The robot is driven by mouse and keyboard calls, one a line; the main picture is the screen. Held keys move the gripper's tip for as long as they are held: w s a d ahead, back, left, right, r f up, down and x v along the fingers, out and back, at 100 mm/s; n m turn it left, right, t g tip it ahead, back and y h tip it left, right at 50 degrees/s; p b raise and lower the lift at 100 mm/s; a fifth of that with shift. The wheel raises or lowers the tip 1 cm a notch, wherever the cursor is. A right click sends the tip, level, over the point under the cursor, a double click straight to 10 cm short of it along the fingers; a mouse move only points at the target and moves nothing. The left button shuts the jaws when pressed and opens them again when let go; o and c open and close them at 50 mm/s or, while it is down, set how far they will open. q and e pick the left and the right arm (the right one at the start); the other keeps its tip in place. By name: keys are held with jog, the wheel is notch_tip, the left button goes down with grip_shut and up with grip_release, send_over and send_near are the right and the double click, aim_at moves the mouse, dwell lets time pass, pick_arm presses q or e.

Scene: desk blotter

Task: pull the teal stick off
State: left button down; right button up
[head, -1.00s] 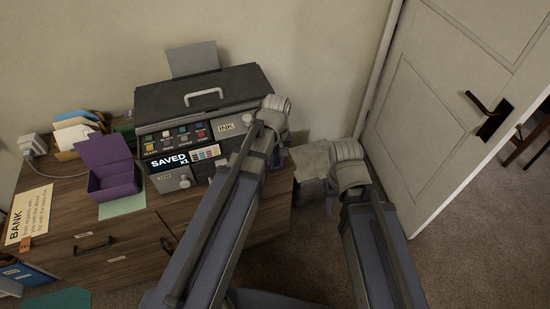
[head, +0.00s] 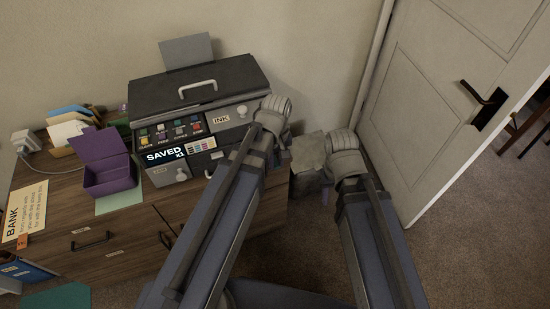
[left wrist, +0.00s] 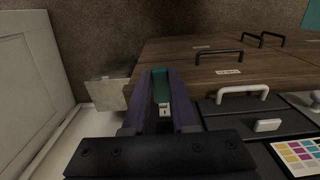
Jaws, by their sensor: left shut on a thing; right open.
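The teal stick (left wrist: 161,84) shows in the left wrist view between the purple fingers of my left gripper (left wrist: 164,82), which is shut on it. A pale metal end of the stick faces the camera. In the head view my left wrist covers the right front of the printer (head: 195,88), so the stick and left fingertips are hidden there. The printer's screen reads SAVED X1 (head: 165,155). My right wrist (head: 345,155) is right of the cabinet, in front of the grey box; its gripper is open and its fingers are mostly hidden.
The printer stands on a wooden cabinet (head: 125,240) with handled drawers. An open purple box (head: 110,182) stands left of the printer. A grey box (head: 308,150) is right of the cabinet. A door (head: 430,110) stands at right. Carpet shows at the lower right.

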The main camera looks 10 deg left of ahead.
pick_arm(q)
jog(key=shift+s+d, duration=0.15)
jog(key=shift+s, duration=0.05)
jog(key=shift+r, duration=0.1)
notch_tip(320, 180, up, 4)
jog(key=p, duration=0.4)
dwell(0.3)
